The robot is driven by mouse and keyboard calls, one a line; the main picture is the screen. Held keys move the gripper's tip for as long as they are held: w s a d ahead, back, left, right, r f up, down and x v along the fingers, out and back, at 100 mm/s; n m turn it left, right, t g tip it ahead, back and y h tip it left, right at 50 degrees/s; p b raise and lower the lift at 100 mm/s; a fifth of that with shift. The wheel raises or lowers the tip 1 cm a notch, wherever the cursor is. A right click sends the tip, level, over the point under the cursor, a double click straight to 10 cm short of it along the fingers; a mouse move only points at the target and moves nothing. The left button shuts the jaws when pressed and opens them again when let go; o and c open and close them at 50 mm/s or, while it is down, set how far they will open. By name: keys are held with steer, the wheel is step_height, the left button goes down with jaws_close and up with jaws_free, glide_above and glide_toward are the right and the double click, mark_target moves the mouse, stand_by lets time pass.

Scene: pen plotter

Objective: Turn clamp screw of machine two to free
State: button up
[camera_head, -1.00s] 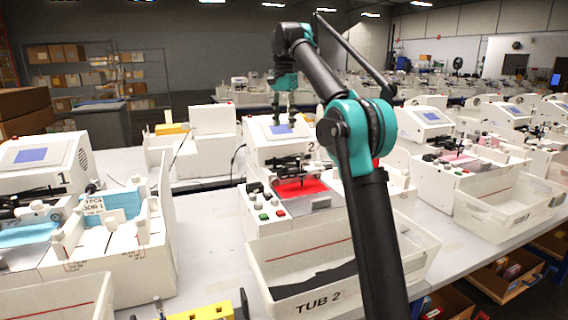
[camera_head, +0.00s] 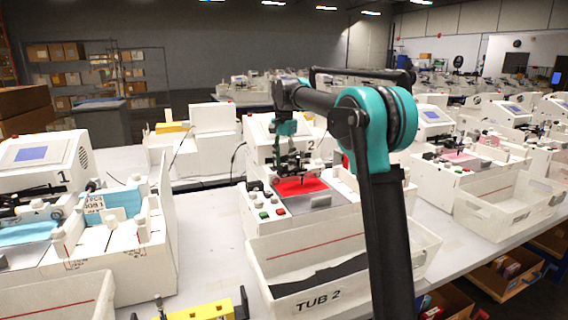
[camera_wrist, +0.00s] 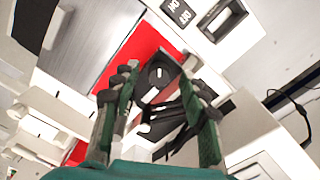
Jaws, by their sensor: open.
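Machine two (camera_head: 262,133) is a white plotter on the table, marked 2, with a red sheet (camera_head: 300,187) on its bed. My gripper (camera_head: 290,172) is over its pen carriage, pointing down. In the wrist view my gripper (camera_wrist: 158,85) is open, with its two green and black fingers on either side of a round black knob with a white line (camera_wrist: 159,75). The knob looks like the clamp screw. I cannot tell whether the fingers touch it. The red sheet also shows in the wrist view (camera_wrist: 140,45). The carriage is partly hidden behind the fingers.
A white tub marked TUB 2 (camera_head: 345,262) stands in front of machine two. Buttons (camera_head: 266,213) sit on the machine's front left. Machine one (camera_head: 38,160) is at the left, and another plotter (camera_head: 432,128) is at the right.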

steer(key=shift+f, duration=0.35)
steer(key=shift+c, duration=0.2)
jaws_close()
